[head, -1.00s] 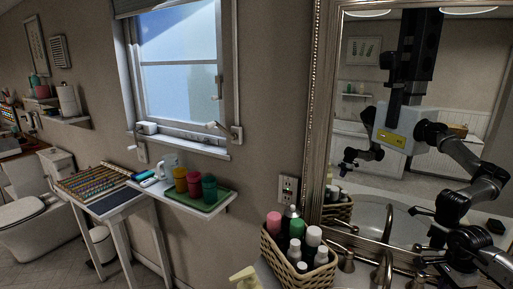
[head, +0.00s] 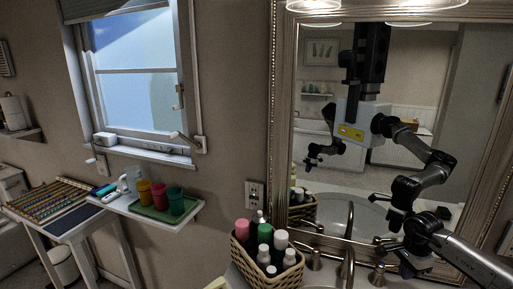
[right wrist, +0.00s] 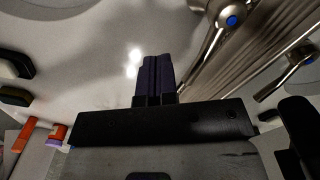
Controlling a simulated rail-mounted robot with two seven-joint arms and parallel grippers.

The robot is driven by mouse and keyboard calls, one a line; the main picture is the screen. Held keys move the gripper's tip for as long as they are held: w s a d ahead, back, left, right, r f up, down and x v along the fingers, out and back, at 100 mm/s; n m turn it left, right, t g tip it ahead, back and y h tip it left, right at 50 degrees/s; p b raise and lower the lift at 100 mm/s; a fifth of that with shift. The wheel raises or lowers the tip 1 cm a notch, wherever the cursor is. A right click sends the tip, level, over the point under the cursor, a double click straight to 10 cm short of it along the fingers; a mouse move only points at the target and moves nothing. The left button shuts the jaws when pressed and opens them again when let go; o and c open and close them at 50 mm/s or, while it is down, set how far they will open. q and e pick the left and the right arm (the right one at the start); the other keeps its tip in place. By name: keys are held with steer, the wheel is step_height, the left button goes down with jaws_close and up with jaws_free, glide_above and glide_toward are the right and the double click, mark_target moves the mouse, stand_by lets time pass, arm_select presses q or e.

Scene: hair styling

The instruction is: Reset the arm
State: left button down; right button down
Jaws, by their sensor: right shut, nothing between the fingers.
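My right gripper (head: 381,241) is over the sink area at the lower right of the head view, with its arm coming in from the right. In the right wrist view its dark fingers (right wrist: 156,75) are together with nothing between them. They point toward the pale basin beside the metal faucet (right wrist: 212,40). My left gripper is not directly in the head view; a small dark arm end shows only as a reflection in the mirror (head: 292,110).
A wicker basket (head: 263,280) of bottles stands left of the faucet (head: 348,255). A shelf under the window holds a green tray (head: 150,211) with several coloured cups. A rack of coloured rollers (head: 50,200) stands at far left.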

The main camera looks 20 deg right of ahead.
step_height(320, 180, down, 4)
steer(key=shift+w+r+b, duration=0.1)
steer(key=shift+r+b, duration=0.05)
steer(key=shift+b, duration=0.95)
steer(key=shift+w+d+r, duration=0.15)
steer(key=shift+w+d, duration=0.1)
steer(key=shift+w, duration=0.05)
steer(key=shift+r, duration=0.15)
steer(key=shift+s+a, duration=0.4)
steer(key=shift+a, duration=0.35)
step_height(320, 180, up, 10)
steer(key=p, duration=0.7)
steer(key=w+a+r+m+t+y, duration=0.2)
steer(key=w+a+m+t, duration=0.1)
steer(key=w+t, duration=0.3)
steer(key=shift+w+b, duration=0.45)
steer(key=shift+w, duration=0.7)
